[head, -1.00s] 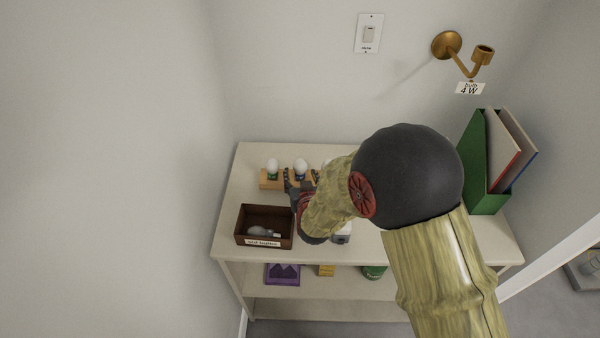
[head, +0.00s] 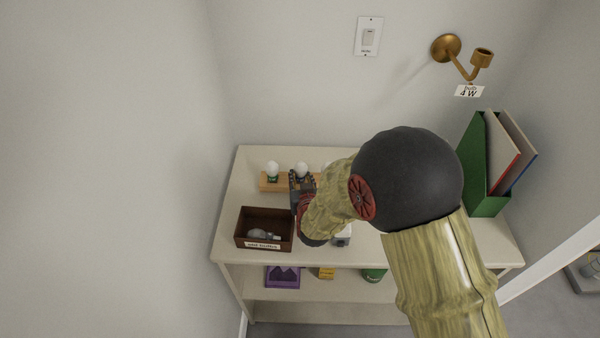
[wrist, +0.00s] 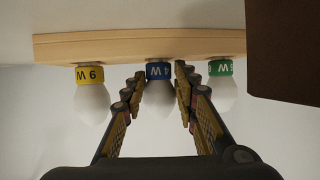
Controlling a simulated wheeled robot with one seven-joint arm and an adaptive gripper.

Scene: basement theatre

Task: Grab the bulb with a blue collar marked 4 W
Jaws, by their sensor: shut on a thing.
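The bulb with the blue collar marked 4 W (wrist: 158,71) is in the wooden rack, in the middle of the wrist view, where the picture is upside down. My gripper (wrist: 161,86) is shut on this bulb, a finger on each side just by the collar. In the head view the bulb's white globe (head: 301,169) shows above my gripper (head: 302,178), and its collar is mostly hidden. A yellow-collared bulb marked 6 W (wrist: 91,95) and a green-collared bulb (wrist: 221,88) stand on either side, apart from the fingers.
The wooden rack (wrist: 120,47) stands on a pale shelf unit (head: 240,190). A brown box (head: 240,226) with a grey bulb inside is in front. A brass wall socket (head: 482,57) carries a 4 W tag (head: 469,91). A green file holder (head: 482,190) stands at right.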

